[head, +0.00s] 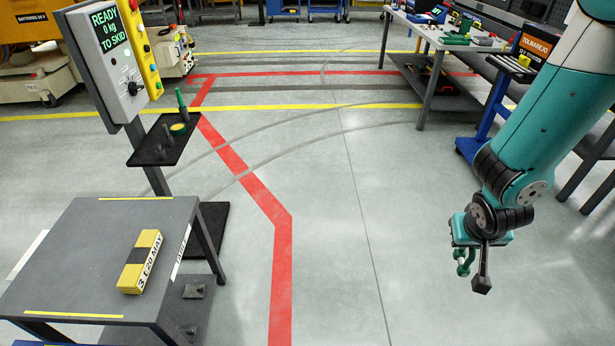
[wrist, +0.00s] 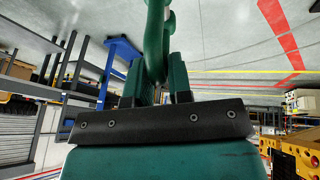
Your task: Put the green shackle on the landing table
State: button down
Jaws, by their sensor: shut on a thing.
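The green shackle (head: 463,262) hangs in my gripper (head: 472,258) at the right of the head view, in the air over the floor. In the wrist view the shackle (wrist: 155,45) rises between the gripper's two fingers (wrist: 157,98), which are shut on it. A low grey table (head: 75,240) with yellow edge strips stands at the lower left, well apart from my gripper. It seems to be the landing table, but its lettering is hard to read. A yellow and black block (head: 139,275) lies on it.
A post with a display panel (head: 112,55) and a small black tray (head: 155,150) stands behind the grey table. A light workbench (head: 440,40) with parts stands at the back right, near a blue stand (head: 490,125). The floor between is clear, with red and yellow lines.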

aim_at(135, 214)
jog(key=i, duration=3.45)
jog(key=u, duration=4.3)
jog(key=i, duration=0.45)
jog(key=z, duration=0.05)
